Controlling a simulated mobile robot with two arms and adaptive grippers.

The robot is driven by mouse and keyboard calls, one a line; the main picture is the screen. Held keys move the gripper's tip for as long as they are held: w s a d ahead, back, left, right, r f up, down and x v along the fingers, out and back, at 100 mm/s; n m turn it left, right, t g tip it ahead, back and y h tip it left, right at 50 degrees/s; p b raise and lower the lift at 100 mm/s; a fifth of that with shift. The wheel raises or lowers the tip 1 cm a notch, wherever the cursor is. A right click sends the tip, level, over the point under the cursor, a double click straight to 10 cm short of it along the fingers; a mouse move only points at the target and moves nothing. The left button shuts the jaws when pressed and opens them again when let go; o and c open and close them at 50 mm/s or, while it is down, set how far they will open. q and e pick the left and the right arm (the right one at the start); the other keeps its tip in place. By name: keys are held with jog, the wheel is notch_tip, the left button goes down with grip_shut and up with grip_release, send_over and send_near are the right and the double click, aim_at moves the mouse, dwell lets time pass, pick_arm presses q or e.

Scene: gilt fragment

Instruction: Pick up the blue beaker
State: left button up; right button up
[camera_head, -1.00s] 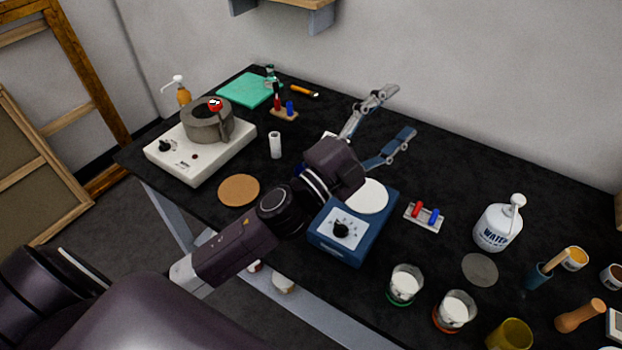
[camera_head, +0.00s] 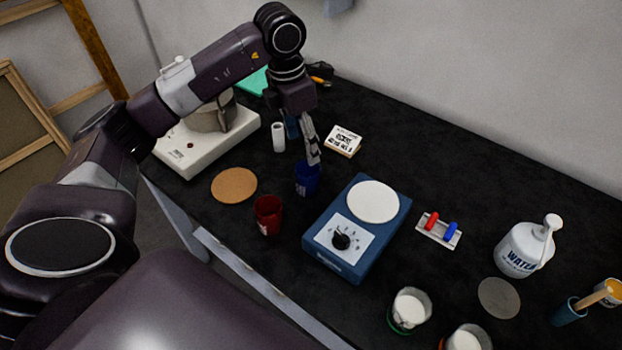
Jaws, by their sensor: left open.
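The blue beaker (camera_head: 307,183) stands on the black bench between the cork disc and the blue hot plate. My left gripper (camera_head: 303,147) is open and points down, just behind and above the beaker. One fingertip overlaps the beaker's rim in the picture; I cannot tell whether it touches. The other finger is partly hidden. My right gripper is not in view.
A red beaker (camera_head: 268,216) stands close, front left of the blue one. The blue hot plate (camera_head: 341,262) is to the right, a cork disc (camera_head: 233,185) to the left. A white cylinder (camera_head: 278,137) and small labelled box (camera_head: 343,140) stand near the gripper.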

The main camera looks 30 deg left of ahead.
aim_at(307, 165)
pick_arm(q)
jog(key=f+p, duration=0.1)
jog(key=f, duration=0.1)
jog(key=f+p, duration=0.1)
jog(key=f, duration=0.1)
jog(key=d+f+p, duration=0.1)
jog(key=f, duration=0.1)
jog(key=shift+w+f, duration=0.15)
jog(key=shift+f, duration=0.55)
jog(key=shift+c, duration=0.7)
jog(key=shift+w, duration=0.1)
jog(key=c, duration=1.4)
jog(key=shift+r, duration=0.25)
